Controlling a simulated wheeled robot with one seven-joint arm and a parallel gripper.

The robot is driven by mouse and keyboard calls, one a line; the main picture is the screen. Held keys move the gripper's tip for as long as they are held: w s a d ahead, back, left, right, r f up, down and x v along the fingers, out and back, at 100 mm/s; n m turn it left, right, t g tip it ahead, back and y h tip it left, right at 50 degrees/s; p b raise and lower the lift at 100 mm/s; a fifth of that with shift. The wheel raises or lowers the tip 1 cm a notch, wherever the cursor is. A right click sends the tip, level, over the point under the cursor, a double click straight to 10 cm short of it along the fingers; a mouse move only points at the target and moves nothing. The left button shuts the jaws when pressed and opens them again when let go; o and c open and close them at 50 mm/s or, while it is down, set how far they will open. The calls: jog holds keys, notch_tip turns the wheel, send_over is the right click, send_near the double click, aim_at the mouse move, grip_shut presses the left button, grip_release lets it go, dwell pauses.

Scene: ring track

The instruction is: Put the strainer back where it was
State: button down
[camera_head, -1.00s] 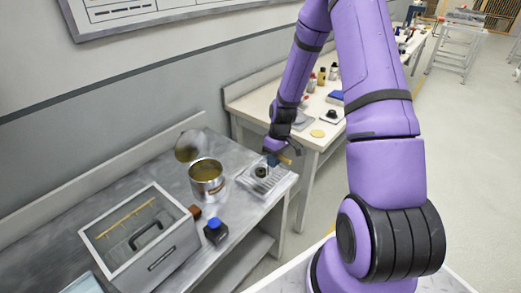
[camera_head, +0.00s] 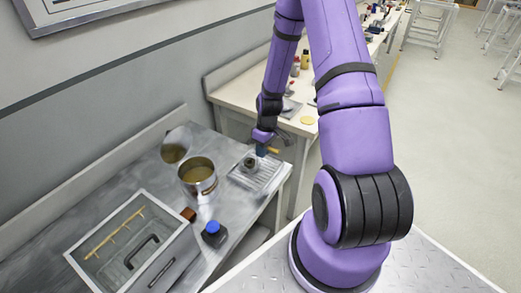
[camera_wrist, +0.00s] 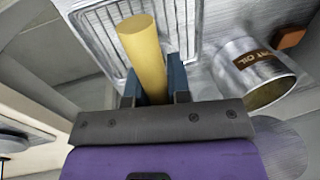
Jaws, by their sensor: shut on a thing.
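My gripper (camera_head: 262,146) is shut on a yellow handle, which I take to be the strainer's (camera_wrist: 141,50). The handle also shows in the head view (camera_head: 273,150), sticking out to the right of the gripper. In the wrist view the handle lies between the two blue fingers. The gripper is over a ribbed metal tray (camera_head: 264,180), at the right end of the steel counter. A small dark round thing (camera_head: 249,162) shows over the tray beside the gripper. I cannot tell if it is the strainer's bowl or whether it touches the tray.
An open metal oil can (camera_head: 198,180) stands left of the tray, with a round lid (camera_head: 174,153) behind. A brown block (camera_head: 188,214), a blue-capped bottle (camera_head: 213,234) and a grey fryer-like box (camera_head: 150,240) stand nearer. A white bench (camera_head: 225,90) stands beyond.

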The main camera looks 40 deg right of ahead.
jog(key=shift+f, duration=0.1)
jog(key=c, duration=1.1)
grip_release()
jog(key=shift+o, duration=0.2)
jog(key=a+r+t+h, duration=0.1)
jog(key=a+r+h, duration=0.15)
jog(key=r, duration=2.25)
jog(key=s+a+r+m+t, duration=0.1)
jog(key=s+a+r+t, duration=0.1)
jog(key=s+a+r, duration=0.4)
jog(key=s+a+r+m+t, duration=0.2)
jog(key=s+a+r, duration=0.5)
jog(key=s+r, duration=0.6)
jog(key=shift+s+r+m+t, duration=0.15)
jog(key=shift+s+m+t, duration=0.2)
jog(key=shift+s, duration=0.75)
